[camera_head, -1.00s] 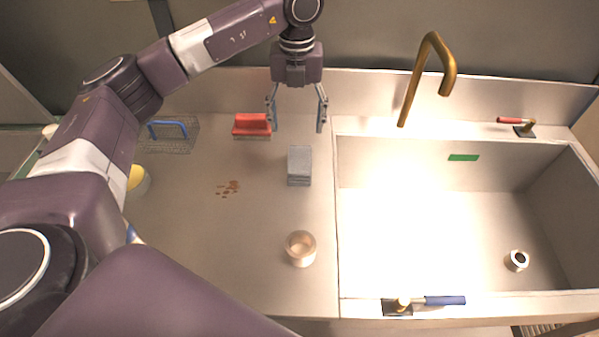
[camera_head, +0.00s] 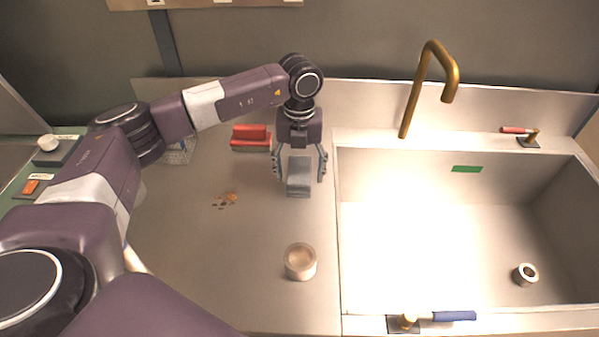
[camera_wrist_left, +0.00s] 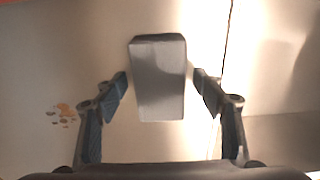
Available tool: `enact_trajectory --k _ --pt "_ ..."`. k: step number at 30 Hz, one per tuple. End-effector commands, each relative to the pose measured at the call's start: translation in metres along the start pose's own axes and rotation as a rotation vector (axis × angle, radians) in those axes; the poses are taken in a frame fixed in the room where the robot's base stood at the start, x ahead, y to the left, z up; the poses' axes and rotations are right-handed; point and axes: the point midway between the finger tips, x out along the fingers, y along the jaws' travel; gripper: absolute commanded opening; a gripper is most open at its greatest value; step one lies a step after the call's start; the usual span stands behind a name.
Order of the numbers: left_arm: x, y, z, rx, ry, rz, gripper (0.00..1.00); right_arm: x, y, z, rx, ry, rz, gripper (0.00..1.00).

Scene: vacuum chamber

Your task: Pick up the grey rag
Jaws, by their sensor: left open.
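The grey rag (camera_head: 299,178) is a small folded block on the steel counter, left of the sink. My left gripper (camera_head: 300,178) is open, with one finger on each side of the rag. In the left wrist view the rag (camera_wrist_left: 158,78) lies between and just beyond the open fingertips, with a gap on both sides. I cannot tell its exact height above the counter. My right gripper is not in view.
A red and grey block (camera_head: 251,139) stands behind and left of the rag. A beige cup (camera_head: 300,262) stands in front. Brown spots (camera_head: 225,200) mark the counter. The sink (camera_head: 440,317) with its brass faucet (camera_head: 411,100) is to the right.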

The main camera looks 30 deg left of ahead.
Motion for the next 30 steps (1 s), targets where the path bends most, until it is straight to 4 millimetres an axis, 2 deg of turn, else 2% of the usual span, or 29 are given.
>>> enact_trajectory --k 8,20,30 --pt "0.0039 -0.0002 0.0000 0.001 0.000 0.000 0.64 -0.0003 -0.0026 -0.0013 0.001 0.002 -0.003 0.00" --pt "0.0034 -0.0002 0.0000 0.001 0.000 -0.001 0.20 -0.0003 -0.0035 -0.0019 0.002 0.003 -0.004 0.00" --pt "-0.0005 -0.0005 0.0005 0.000 -0.002 -0.002 0.18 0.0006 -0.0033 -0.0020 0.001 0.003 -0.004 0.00"
